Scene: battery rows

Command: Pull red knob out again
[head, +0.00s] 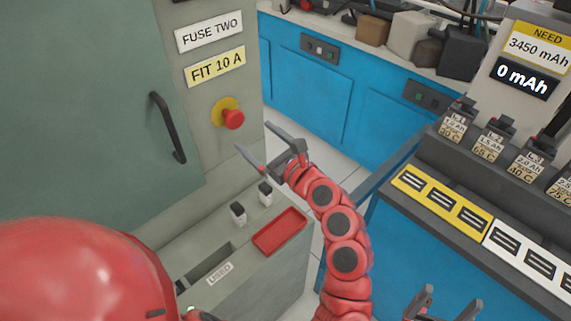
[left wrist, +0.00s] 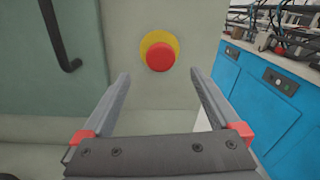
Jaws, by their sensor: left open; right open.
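The red knob (head: 234,119) sits on a yellow round plate (head: 219,108) on the grey cabinet front, below the FIT 10 A label. In the left wrist view the red knob (left wrist: 161,57) appears ahead, centred just above the gap between the fingertips. My left gripper (head: 254,136) is open and empty, just below and right of the knob, apart from it. Its fingers also show in the left wrist view (left wrist: 159,75). My right gripper (head: 450,298) is open at the bottom right, far from the knob.
A black door handle (head: 168,128) is left of the knob. Below are a ledge with two small fuse-like blocks (head: 238,214), a red tray (head: 280,231) and a slot marked USED. A battery bench (head: 440,165) stands at right, blue cabinets (head: 310,75) behind.

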